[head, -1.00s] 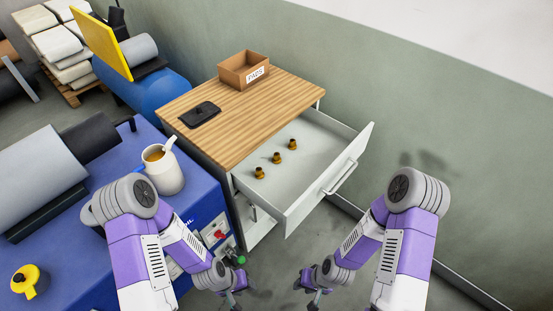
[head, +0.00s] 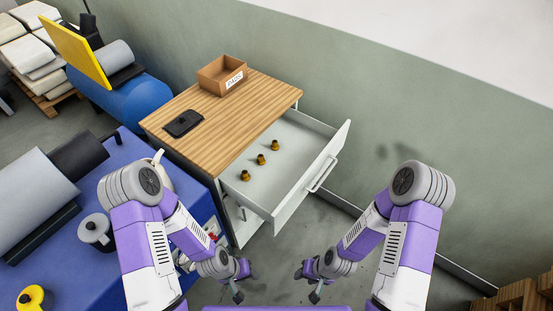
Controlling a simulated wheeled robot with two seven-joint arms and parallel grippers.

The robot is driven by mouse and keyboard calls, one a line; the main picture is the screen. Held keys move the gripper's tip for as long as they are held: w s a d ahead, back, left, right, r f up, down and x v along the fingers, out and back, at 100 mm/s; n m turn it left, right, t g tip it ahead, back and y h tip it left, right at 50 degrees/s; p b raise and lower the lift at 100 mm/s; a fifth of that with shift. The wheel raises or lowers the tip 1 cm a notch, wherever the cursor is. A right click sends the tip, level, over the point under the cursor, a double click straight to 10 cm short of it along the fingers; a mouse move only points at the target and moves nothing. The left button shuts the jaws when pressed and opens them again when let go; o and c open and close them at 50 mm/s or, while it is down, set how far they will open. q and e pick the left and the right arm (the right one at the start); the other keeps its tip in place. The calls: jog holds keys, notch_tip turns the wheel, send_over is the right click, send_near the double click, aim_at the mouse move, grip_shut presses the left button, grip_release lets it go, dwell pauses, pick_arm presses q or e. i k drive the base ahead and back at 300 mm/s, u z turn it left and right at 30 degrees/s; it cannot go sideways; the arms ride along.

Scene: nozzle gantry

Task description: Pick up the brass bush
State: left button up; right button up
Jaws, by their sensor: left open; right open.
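Three small brass bushes stand in a row in the open drawer: a near one (head: 245,175), a middle one (head: 261,159) and a far one (head: 275,145). The white drawer (head: 287,187) is pulled out from the wooden-topped cabinet. My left gripper (head: 238,297) is open and empty, low in front of the cabinet, well short of the bushes. My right gripper (head: 314,297) is open and empty, to its right and in front of the drawer. Neither touches anything.
A cardboard box (head: 222,77) and a black device (head: 184,122) lie on the cabinet top (head: 200,137). A blue bench (head: 50,254) with a grey roll (head: 32,205) stands at left. The drawer handle (head: 322,175) juts out. Floor right of the drawer is clear.

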aim_at(260, 161)
jog(key=z, duration=1.8)
jog(key=i, duration=1.5)
jog(key=u, duration=4.1)
jog(key=i, duration=0.5)
jog(key=u, duration=0.05)
